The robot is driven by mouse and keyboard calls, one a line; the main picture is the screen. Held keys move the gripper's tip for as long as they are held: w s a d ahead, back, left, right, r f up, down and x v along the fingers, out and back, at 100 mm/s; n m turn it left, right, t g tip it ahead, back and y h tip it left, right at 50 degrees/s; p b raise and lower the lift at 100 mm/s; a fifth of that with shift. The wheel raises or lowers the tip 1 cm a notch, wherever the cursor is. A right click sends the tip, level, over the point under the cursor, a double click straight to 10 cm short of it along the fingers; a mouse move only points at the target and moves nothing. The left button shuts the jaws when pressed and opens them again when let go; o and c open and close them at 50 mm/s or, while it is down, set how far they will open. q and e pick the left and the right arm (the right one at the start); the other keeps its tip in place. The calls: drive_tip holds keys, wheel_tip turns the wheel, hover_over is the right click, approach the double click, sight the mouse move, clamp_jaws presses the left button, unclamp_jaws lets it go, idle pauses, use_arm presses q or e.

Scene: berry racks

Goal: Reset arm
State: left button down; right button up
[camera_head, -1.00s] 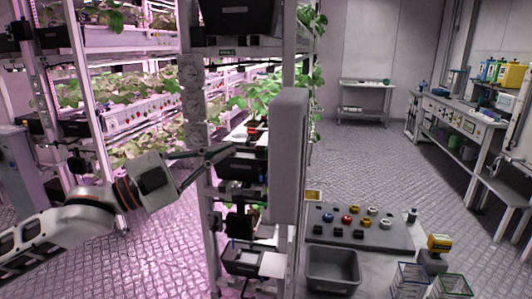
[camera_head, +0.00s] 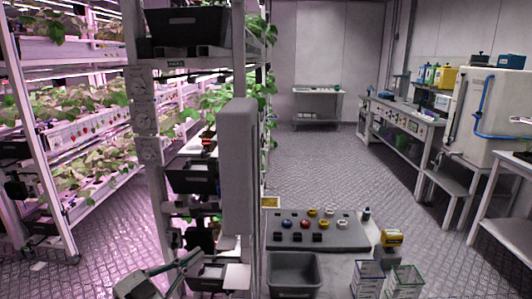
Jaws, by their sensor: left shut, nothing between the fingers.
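My left gripper (camera_head: 193,262) is low at the bottom left of the head view, in front of the plant rack (camera_head: 150,150). Its thin grey fingers point up and to the right, shut with nothing between them. The palm shows at the bottom edge; most of the arm is out of the picture. The fingers overlap the rack's lower bin (camera_head: 207,281) in the picture; I cannot tell whether they touch it. My right gripper is not in view.
A grey board (camera_head: 345,238) with several coloured knobs lies right of the rack. A workbench (camera_head: 403,118) stands at the right. The middle floor is clear.

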use_arm(q)
drive_tip(key=s+a+f+n+g+y, duration=0.1)
drive_tip(key=s+f+n+y, duration=0.1)
drive_tip(key=s+f, duration=0.5)
drive_tip(key=s+f+n+g+y, duration=0.2)
drive_tip(key=s+f, duration=0.6)
drive_tip(key=f, duration=0.8)
drive_tip(key=s+a+f+n+g+y, duration=0.1)
drive_tip(key=s+f+n+y, duration=0.2)
drive_tip(key=f, duration=0.8)
drive_tip(key=s+n, duration=0.2)
drive_tip(key=s, duration=0.2)
drive_tip(key=shift+s+a+f+y, duration=0.15)
drive_tip(key=shift+a+f+y, duration=0.15)
drive_tip(key=shift+f+y, duration=0.1)
